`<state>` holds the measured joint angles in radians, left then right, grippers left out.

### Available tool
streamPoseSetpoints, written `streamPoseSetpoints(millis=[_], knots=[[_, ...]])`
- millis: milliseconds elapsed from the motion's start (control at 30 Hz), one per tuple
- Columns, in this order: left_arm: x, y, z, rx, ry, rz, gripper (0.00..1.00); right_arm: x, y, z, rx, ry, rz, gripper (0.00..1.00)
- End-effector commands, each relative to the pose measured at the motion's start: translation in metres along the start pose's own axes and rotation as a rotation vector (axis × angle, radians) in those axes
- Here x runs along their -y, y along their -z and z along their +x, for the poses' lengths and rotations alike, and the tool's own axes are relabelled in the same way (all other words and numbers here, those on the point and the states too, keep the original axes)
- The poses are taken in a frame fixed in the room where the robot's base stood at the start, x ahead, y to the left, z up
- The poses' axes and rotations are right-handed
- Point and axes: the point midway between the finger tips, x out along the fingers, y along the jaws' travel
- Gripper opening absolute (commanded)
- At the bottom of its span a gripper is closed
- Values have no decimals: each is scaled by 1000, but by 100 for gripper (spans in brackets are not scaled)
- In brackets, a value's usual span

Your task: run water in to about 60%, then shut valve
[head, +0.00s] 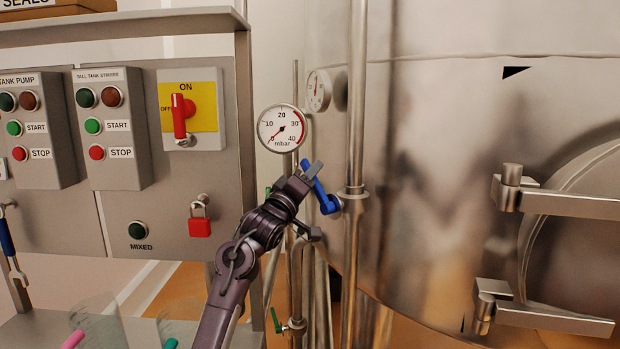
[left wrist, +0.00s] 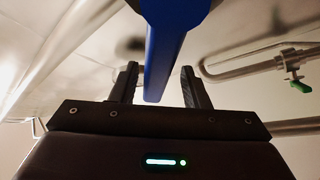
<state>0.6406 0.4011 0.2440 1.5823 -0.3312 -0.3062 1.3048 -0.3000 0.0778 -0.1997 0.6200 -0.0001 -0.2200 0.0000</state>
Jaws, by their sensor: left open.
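A blue valve lever (head: 324,198) sits on the pipework at the left side of the big steel tank (head: 430,160), tilted up to the left. My left gripper (head: 312,202) is at the lever, its fingers open. In the left wrist view the blue lever (left wrist: 163,60) comes down between the two fingers (left wrist: 155,88), with a gap on both sides. A black pointer (head: 516,72) shows on the tank wall; no scale is readable beside it. My right gripper is not in view.
A round mbar gauge (head: 282,128) is just above my gripper, its needle low near 0. A control panel (head: 160,215) with switches, buttons and a red padlock (head: 200,226) stands left. A green-handled valve (head: 277,321) is below. Tank door hinges (head: 510,188) project right.

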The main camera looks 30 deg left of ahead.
Motion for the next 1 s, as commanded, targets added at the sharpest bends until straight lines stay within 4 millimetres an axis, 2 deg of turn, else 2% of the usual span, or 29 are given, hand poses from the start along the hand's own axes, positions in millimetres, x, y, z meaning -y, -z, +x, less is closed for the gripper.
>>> streamPoseSetpoints(millis=[300,500,1000], knots=[[4,-3,-49,1,0,1,42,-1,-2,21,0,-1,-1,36],[2,-2,-72,1,1,0,42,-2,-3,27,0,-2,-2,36],[1,-1,-76,2,1,0,42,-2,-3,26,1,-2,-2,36]])
